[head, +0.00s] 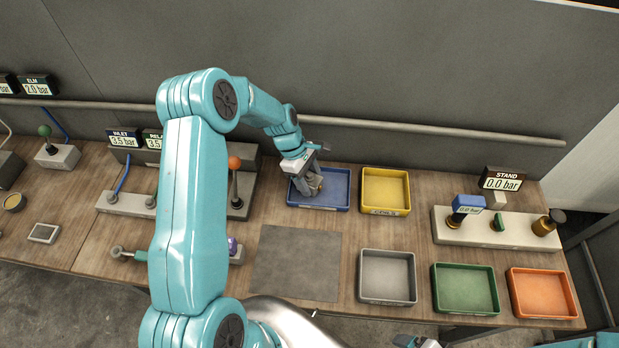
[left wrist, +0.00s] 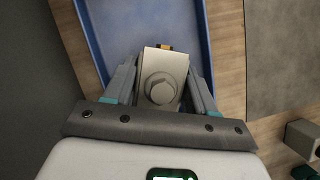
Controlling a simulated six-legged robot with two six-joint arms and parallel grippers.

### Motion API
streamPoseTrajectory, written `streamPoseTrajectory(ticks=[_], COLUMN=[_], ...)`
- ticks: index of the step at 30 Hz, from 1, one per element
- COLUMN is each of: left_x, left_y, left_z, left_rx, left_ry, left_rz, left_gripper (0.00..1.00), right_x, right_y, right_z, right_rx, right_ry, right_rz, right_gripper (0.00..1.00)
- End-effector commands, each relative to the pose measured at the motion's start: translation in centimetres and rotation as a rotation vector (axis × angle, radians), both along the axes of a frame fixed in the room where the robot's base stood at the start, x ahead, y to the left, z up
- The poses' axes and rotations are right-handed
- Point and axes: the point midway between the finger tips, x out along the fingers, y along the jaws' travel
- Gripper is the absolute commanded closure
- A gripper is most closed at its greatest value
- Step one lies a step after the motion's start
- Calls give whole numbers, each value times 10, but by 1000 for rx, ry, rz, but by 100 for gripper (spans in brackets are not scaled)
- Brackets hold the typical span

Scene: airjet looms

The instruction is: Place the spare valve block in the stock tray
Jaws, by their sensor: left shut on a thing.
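My left gripper (head: 312,184) reaches down over the blue tray (head: 338,206) at the back of the bench. In the left wrist view my left gripper (left wrist: 161,88) is shut on a pale grey valve block (left wrist: 172,61) with a round boss on its face and a small brass-coloured part at its far end. The blue tray (left wrist: 87,42) shows around and beyond the block. I cannot tell whether the block touches the tray floor. In the head view the fingers mostly hide the block. Part of my right gripper (head: 414,342) shows at the bottom edge; its jaws are unclear.
A yellow tray (head: 386,170) stands right of the blue one. Grey (head: 387,300), green (head: 465,312) and orange (head: 541,293) trays line the front. A dark mat (head: 295,262) lies clear in the middle. The valve stand (head: 465,233) is at right.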

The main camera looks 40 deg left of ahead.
Motion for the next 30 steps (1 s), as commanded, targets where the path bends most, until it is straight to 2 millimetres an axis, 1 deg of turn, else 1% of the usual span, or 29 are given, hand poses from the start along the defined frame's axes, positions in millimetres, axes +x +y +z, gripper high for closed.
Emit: streamPoseTrajectory(ticks=[4,8,9,11,19,21,23,26,30], left_x=[0,0,0,0,0,0,0,0,-2], left_y=[0,0,0,0,0,0,3,10,23], left_z=[1,-3,-3,-2,-2,2,6,21,52], left_rx=[0,0,0,0,0,0,1,3,3], left_ry=[-2,-1,-1,0,0,-1,-2,-5,-6], left_rz=[1,0,0,0,1,1,2,3,4], left_gripper=[96,96,38,19,19,19,19,19,19], right_x=[0,0,0,0,0,0,0,0,0], right_y=[0,0,0,0,0,0,0,0,0], right_z=[0,-4,-4,-3,-2,1,-2,-7,-14], right_rx=[0,0,0,0,0,0,0,0,0], right_ry=[0,0,0,0,0,0,0,0,0], right_rz=[0,0,0,0,0,0,0,0,0], right_gripper=[14,14,14,14,14,14,14,14,14])
